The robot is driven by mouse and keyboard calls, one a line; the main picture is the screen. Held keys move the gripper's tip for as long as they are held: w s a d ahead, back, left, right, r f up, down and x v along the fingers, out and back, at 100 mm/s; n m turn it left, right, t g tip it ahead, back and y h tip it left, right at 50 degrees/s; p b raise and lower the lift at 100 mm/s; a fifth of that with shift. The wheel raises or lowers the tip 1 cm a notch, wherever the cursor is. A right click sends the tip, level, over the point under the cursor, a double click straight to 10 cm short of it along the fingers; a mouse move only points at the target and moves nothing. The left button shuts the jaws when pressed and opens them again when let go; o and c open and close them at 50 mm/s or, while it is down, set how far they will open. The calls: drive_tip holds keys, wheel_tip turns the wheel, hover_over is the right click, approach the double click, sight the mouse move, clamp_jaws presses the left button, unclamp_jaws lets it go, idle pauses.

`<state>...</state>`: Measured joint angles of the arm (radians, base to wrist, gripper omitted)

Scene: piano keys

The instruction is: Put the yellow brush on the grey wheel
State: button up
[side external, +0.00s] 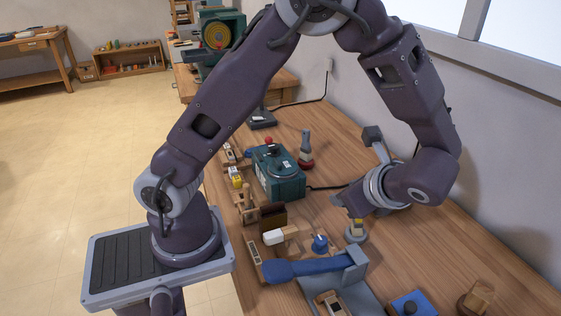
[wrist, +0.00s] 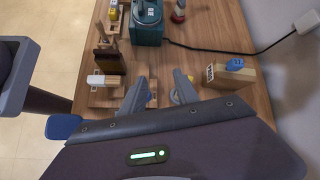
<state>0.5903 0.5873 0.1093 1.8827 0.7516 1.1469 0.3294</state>
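A small grey round piece (side external: 355,237) with a yellowish top (side external: 357,226) stands on the bench just below my gripper (side external: 343,202) in the side view. I cannot tell whether these are the grey wheel and yellow brush. In the wrist view, a grey round piece (wrist: 175,97) is partly hidden by the right finger. A small yellow and white item (side external: 236,177) lies left of the teal machine (side external: 283,181). My gripper (wrist: 160,77) is open, its two fingers apart with only bench visible between the tips. It is above the bench.
A brown holder (side external: 272,216), a white-ended wooden piece (side external: 280,236) and a small blue piece (side external: 320,243) are nearby. A long blue-handled tool (side external: 310,268) lies in front. A tan block (wrist: 228,74) with a blue top stands right of my fingers. Bare bench lies beyond the fingertips.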

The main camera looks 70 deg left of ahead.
drive_tip(key=s+d+r+n+t+h, duration=0.1)
drive_tip(key=s+r+n+t+h, duration=0.3)
drive_tip(key=s+r+n+h, duration=0.5)
drive_tip(key=s+r+n, duration=0.4)
drive_tip(key=s+n, duration=0.2)
drive_tip(key=s, duration=0.2)
drive_tip(key=shift+r, duration=0.15)
